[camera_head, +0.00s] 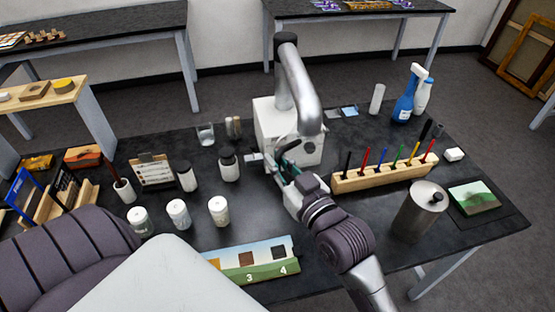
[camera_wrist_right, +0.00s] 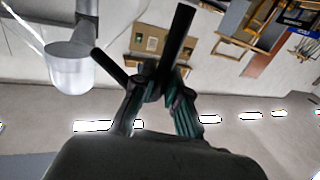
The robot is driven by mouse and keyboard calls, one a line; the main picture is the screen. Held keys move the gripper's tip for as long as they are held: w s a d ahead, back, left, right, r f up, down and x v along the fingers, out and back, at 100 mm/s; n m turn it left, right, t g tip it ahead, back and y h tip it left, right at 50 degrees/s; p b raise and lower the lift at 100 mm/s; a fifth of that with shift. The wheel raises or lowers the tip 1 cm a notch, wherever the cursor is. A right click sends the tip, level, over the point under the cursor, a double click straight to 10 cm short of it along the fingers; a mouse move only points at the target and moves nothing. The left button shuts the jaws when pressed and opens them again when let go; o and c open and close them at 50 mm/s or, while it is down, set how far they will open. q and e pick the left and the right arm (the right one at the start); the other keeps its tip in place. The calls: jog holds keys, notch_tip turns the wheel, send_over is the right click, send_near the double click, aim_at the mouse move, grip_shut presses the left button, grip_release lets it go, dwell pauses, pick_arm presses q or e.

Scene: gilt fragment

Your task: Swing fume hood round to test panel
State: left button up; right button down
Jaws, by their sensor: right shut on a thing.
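The fume hood is a silver bent tube (camera_head: 299,82) with a dark joint at its top, coming down in front of a white box on the dark table. In the right wrist view a silver cup-shaped hood (camera_wrist_right: 70,68) on a pipe shows at upper left. My right gripper (camera_head: 272,163) is at the tube's lower end, shut on a dark bar that appears to be the hood's handle; its fingers also show in the wrist view (camera_wrist_right: 155,92). The test panel (camera_head: 262,258), a painted strip marked 3 and 4, lies at the table's near side, its left part hidden. My left gripper is out of view.
White jars (camera_head: 178,213) and dark-lidded jars (camera_head: 229,165) stand left of the gripper. A wooden rack (camera_head: 385,174) with coloured tools and a metal canister (camera_head: 420,211) stand to the right. Dark tabletop is bare between jars and panel.

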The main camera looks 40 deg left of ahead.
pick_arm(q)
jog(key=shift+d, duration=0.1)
pick_arm(e)
jog(key=shift+w+r, duration=0.1)
jog(key=shift+r, duration=0.5)
jog(key=c, duration=1.2)
grip_release()
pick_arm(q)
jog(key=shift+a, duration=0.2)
pick_arm(e)
jog(key=shift+d, duration=0.1)
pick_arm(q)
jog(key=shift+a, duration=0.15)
pick_arm(e)
jog(key=v, duration=0.7)
jog(key=f+v, duration=0.1)
jog(key=v, duration=0.3)
jog(key=shift+d+f, duration=0.1)
jog(key=shift+d, duration=0.25)
jog(key=shift+s+d, duration=0.1)
jog(key=shift+s, duration=0.2)
